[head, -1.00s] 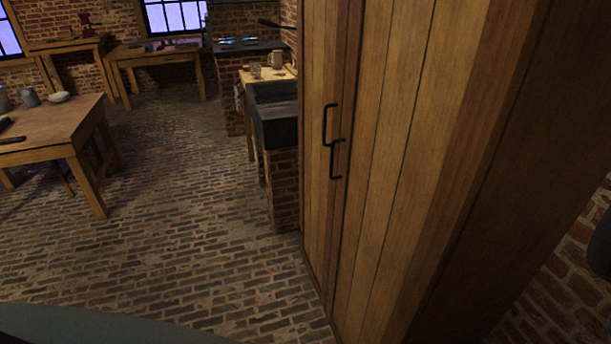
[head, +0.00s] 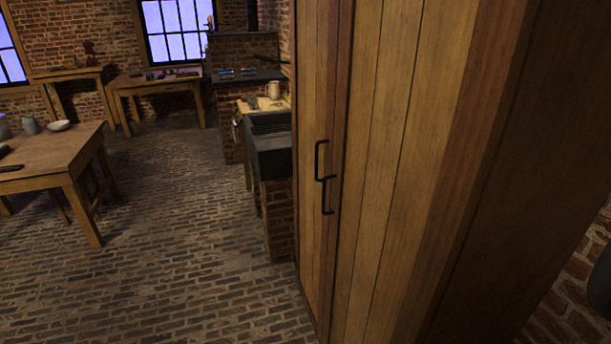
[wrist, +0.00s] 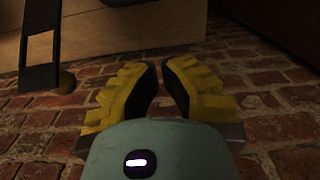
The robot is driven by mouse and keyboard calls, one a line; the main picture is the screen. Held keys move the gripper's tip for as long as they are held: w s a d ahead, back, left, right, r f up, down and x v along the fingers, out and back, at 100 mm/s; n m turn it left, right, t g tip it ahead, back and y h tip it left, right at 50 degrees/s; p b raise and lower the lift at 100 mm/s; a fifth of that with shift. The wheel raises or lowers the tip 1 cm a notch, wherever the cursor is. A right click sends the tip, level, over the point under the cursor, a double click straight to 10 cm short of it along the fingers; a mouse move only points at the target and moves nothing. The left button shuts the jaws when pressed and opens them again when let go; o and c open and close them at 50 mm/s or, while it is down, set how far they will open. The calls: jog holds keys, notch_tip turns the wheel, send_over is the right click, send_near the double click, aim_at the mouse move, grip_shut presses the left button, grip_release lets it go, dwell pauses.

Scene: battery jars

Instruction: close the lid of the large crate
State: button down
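The large crate and its lid cannot be made out for sure in either view. In the wrist view, a pale wooden side with a dark upright strap (wrist: 40,45) shows at the upper left, but I cannot tell what it belongs to. My gripper (wrist: 161,68) points out over the brick floor with its two yellow fingers apart by a narrow gap. Nothing is seen between them. The gripper does not show in the head view.
A tall wooden cupboard (head: 395,170) with black handles stands close at right. Beyond it are a dark sink (head: 270,150) and a stove (head: 245,80). A wooden table (head: 60,160) stands at left. The brick floor (head: 180,240) between is clear.

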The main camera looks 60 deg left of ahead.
jog(key=s+p, duration=0.1)
jog(key=p, duration=0.3)
jog(key=s+p, duration=0.1)
jog(key=p, duration=0.3)
jog(key=s+a+p, duration=0.1)
jog(key=p, duration=0.4)
jog(key=shift+s+r, duration=0.25)
jog(key=shift+s, duration=0.05)
jog(key=shift+s+r+p, duration=0.1)
jog(key=shift+s+p, duration=0.15)
jog(key=shift+p, duration=0.1)
jog(key=shift+s+a+r+p, duration=0.1)
jog(key=shift+s+p, duration=0.05)
jog(key=shift+p, duration=0.15)
jog(key=shift+s+a+r+t+p, duration=0.1)
jog(key=shift+s+r+t+p, duration=0.35)
jog(key=shift+p, duration=0.35)
